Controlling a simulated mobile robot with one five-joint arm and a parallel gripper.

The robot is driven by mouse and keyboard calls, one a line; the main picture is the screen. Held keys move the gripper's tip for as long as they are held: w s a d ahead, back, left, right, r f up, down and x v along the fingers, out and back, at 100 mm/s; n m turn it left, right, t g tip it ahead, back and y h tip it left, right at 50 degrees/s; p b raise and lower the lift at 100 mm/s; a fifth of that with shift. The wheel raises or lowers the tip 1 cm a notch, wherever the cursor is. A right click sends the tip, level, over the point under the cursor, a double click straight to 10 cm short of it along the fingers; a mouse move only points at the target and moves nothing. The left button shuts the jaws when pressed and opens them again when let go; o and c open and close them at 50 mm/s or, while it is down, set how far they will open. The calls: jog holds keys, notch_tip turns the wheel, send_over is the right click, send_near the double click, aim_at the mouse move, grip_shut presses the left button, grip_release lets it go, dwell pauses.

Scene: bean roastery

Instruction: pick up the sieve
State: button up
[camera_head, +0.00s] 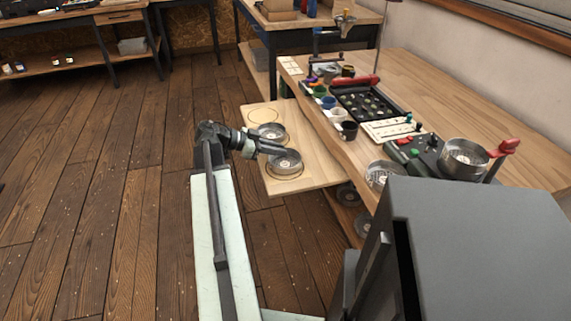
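Two round metal pans that look like sieves lie on a pale wooden board (315,178) at the table's left side. The nearer sieve (286,163) sits at a drawn circle on the board. The farther sieve (270,131) lies just behind it. My gripper (284,150) reaches over the board from the left, with its dark fingertips at the far rim of the nearer sieve and in front of the farther one. Whether it touches either, or how far its fingers are apart, I cannot tell.
Another metal pan (384,174) sits at the table's near edge, and a larger one (464,156) stands beside a red handle. A black tray (365,104) and several small cups fill the table's left part. An empty circle (264,115) is on the board's far end.

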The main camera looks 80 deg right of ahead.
grip_shut()
